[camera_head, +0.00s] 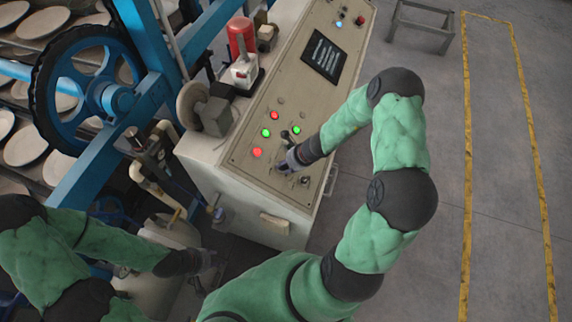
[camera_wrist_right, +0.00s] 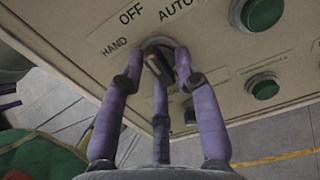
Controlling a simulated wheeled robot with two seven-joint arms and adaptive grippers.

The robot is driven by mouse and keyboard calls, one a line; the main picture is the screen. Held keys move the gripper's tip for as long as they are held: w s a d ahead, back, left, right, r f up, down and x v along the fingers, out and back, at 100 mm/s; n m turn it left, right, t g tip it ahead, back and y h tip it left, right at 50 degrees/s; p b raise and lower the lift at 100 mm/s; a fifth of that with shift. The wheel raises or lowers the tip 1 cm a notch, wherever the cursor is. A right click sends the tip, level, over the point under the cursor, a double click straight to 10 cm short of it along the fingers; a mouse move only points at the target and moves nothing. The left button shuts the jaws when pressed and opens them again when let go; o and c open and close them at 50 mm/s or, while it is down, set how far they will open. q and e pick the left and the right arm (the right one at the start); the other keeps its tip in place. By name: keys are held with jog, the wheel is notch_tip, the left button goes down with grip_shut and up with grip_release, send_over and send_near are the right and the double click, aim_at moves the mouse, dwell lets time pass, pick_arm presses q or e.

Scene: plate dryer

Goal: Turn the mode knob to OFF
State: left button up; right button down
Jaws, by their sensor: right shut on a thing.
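The mode knob (camera_wrist_right: 158,62) is a dark lever knob on the beige panel in the right wrist view, with HAND, OFF and AUTO printed around it. Its handle is slanted, but I cannot tell exactly which label it points at. My right gripper (camera_wrist_right: 160,66) has its purple fingers closed around the knob, hiding parts of its sides. In the head view my right gripper (camera_head: 288,162) is at the lower part of the control panel (camera_head: 262,110), and the knob is hidden there. My left gripper (camera_head: 207,262) is low at the left, away from the panel; its fingers are unclear.
Green buttons (camera_wrist_right: 263,86) sit right of the knob. Lit red and green lamps (camera_head: 266,133) are near my right gripper. A red cylinder (camera_head: 241,38) and blue machine frame with a wheel (camera_head: 88,88) stand left. Open floor (camera_head: 500,140) lies right.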

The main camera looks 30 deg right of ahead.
jog(key=shift+s+a+f, duration=0.25)
jog(key=shift+s+a, duration=0.1)
jog(key=shift+a, duration=0.05)
jog(key=c, duration=1.1)
grip_release()
jog(key=shift+w+r, duration=0.1)
jog(key=shift+w+d+r, duration=0.1)
jog(key=shift+w+d, duration=0.05)
jog(key=shift+d, duration=0.05)
jog(key=v, duration=1.2)
